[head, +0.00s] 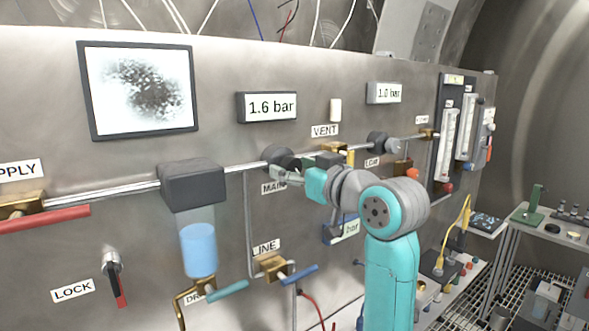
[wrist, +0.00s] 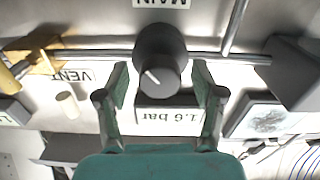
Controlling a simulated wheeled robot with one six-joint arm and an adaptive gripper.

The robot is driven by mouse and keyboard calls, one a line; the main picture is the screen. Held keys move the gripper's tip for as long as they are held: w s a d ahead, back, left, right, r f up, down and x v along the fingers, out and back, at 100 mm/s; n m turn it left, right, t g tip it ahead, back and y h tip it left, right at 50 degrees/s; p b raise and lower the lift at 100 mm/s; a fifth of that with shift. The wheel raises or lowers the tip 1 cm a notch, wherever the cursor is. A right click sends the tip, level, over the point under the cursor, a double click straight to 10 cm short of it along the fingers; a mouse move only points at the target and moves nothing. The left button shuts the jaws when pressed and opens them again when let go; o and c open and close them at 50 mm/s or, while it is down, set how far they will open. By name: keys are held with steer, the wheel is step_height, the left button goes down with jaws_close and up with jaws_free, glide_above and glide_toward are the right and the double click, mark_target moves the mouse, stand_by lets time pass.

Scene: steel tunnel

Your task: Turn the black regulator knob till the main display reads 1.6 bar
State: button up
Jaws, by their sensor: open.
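The black regulator knob (wrist: 158,72) sits on the pipe by the MAIN label, with a white mark on its face. In the head view the dark knob (head: 277,156) is partly covered by my gripper. The main display (head: 267,106) above it reads 1.6 bar; it shows upside down in the wrist view (wrist: 168,115). My gripper (wrist: 160,80) is open, with one finger on each side of the knob. Gaps show between the fingers and the knob in the wrist view. In the head view my gripper (head: 283,176) is at the knob, its fingers partly hidden.
A second display (head: 384,93) reads 1.0 bar, with another dark knob (head: 377,142) below it. A dark filter housing (head: 192,184) with a blue bowl is left of the main knob. The VENT valve (head: 340,148) is close on the right. Blue-handled LINE valve (head: 275,267) is below.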

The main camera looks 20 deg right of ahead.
steer(key=v, duration=1.2)
stand_by(0.3)
step_height(320, 180, down, 27)
steer(key=s+m+h, duration=0.2)
steer(key=m+h, duration=0.1)
steer(key=m, duration=0.2)
steer(key=s+a+f+m+h, duration=0.1)
steer(key=s+f+m+h, duration=0.1)
steer(key=s+f, duration=0.6)
steer(key=s+a+f+g+h, duration=0.1)
steer(key=s+a+f+g, duration=0.1)
steer(key=s+f, duration=1.1)
steer(key=s+n, duration=0.2)
steer(key=s, duration=1.6)
steer(key=shift+s+a+r+n, duration=0.3)
steer(key=shift+s+a+r, duration=0.1)
steer(key=shift+a+r, duration=0.05)
